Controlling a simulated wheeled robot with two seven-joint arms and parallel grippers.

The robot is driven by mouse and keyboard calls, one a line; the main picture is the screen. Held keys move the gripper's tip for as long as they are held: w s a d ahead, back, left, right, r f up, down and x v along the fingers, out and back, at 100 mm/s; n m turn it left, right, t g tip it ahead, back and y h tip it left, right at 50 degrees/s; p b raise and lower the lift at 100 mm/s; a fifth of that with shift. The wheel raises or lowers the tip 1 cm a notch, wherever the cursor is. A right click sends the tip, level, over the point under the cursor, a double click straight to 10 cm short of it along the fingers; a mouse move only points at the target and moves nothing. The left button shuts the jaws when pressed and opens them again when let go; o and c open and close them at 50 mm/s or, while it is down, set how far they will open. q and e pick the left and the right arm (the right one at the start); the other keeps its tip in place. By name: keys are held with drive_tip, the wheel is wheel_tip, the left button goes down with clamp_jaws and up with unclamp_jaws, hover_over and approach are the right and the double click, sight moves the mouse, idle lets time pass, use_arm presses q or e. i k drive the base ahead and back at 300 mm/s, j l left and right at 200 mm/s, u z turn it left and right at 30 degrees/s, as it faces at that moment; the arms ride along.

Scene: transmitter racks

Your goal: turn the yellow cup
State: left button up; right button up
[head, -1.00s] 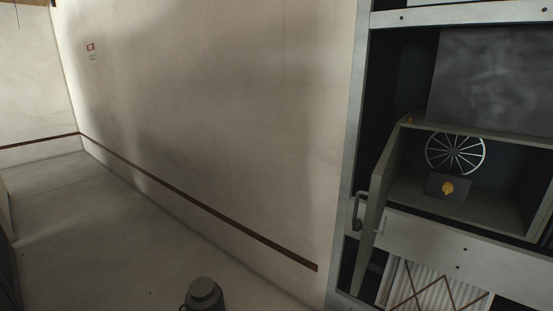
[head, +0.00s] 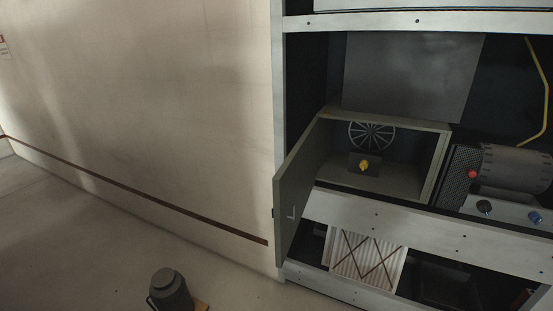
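A small yellow knob-like cup (head: 364,165) sits on the front of a dark block (head: 372,158) inside an open box (head: 398,180) in the rack. A spoked wheel (head: 371,135) stands just behind and above it. The box's grey door (head: 299,196) is swung open to the left. Neither of my grippers shows in the head view.
A dark canister (head: 170,291) stands on the floor at the lower left, near the wall. To the right in the rack are a red button (head: 471,174), a dark knob (head: 484,206) and a blue knob (head: 535,217). A white ribbed panel (head: 367,260) is below the box.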

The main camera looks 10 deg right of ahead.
sight(364, 164)
drive_tip(key=i+j+z, duration=0.1)
drive_tip(key=z, duration=0.35)
drive_tip(key=i+j+z, duration=0.15)
drive_tip(key=z, duration=0.3)
drive_tip(key=i+j+z, duration=0.1)
drive_tip(key=z, duration=0.35)
drive_tip(key=i+j+z, duration=0.1)
drive_tip(key=j, duration=0.3)
drive_tip(key=i+j+z, duration=0.1)
drive_tip(key=j, duration=0.3)
drive_tip(key=i+j+z, duration=0.1)
drive_tip(key=j, duration=0.3)
drive_tip(key=i+j+z, duration=0.1)
drive_tip(key=j, duration=0.3)
